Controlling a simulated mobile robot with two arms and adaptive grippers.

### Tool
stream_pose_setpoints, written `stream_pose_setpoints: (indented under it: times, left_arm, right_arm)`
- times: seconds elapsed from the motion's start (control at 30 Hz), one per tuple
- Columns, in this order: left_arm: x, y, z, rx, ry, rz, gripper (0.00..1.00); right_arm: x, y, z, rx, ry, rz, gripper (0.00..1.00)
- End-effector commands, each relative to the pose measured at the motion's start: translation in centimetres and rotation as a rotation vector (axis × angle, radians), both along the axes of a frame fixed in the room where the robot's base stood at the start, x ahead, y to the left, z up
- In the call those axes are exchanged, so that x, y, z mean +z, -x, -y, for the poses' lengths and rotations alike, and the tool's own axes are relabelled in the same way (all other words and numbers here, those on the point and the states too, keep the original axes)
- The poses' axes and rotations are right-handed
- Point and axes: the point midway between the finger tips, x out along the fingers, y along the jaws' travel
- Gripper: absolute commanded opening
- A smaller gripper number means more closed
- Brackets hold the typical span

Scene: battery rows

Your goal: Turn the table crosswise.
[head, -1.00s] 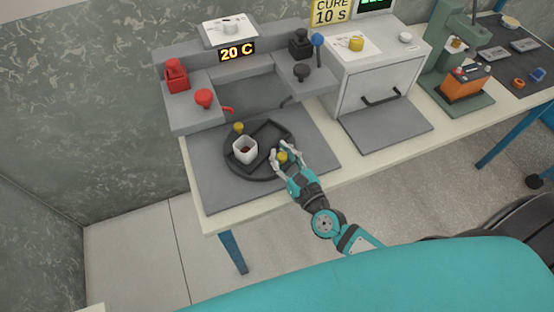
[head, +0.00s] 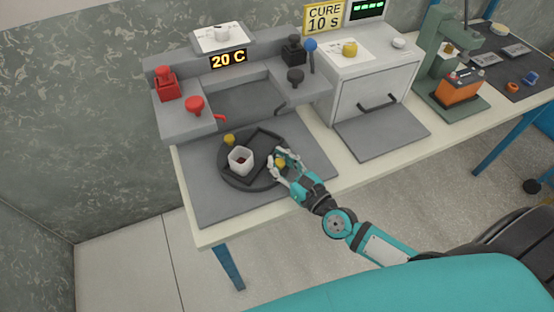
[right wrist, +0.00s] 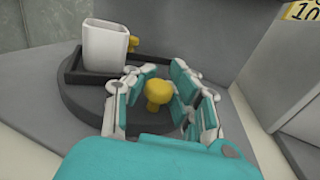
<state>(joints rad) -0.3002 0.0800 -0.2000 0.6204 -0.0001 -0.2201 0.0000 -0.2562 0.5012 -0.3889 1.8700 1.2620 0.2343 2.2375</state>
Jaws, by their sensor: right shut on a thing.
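The table is a dark round turntable (head: 232,179) lying on a grey mat; it also shows in the right wrist view (right wrist: 85,110). A raised rectangular frame on it runs slantwise, from lower left to upper right in the head view. A white square cup (head: 240,160) with dark contents stands upright in the frame's left part. One yellow knob (head: 229,139) is on the far left rim. My right gripper (head: 280,162) is shut on the other yellow knob (right wrist: 157,92), on the near right rim, with fingers on both sides. My left gripper is not in view.
Behind the turntable is a grey station with red (head: 195,105) and black knobs and a "20 C" display (head: 229,59). Farther right stands a green press (head: 440,75). The mat's front left is clear.

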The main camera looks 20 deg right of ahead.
Motion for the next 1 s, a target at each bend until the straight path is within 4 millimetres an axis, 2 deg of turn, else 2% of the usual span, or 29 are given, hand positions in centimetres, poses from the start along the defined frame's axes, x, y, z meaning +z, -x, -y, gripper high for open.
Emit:
stream_pose_setpoints:
  times: [0.03,0.27,0.57,0.73,1.0]
  left_arm:
    - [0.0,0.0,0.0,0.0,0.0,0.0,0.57]
    - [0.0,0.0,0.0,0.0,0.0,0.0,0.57]
    - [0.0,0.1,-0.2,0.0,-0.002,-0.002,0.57]
    - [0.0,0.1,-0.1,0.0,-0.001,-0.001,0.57]
    - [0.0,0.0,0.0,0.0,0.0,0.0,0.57]
  right_arm:
    - [-0.6,0.2,0.3,-0.004,0.006,-0.011,0.18]
    - [-0.3,0.1,0.2,-0.003,0.004,-0.006,0.47]
    - [-0.2,0.3,0.1,-0.001,0.002,-0.004,0.47]
    - [-0.2,2.3,0.7,0.001,0.005,-0.006,0.47]
    - [-0.3,7.9,2.5,0.001,0.006,-0.009,0.47]
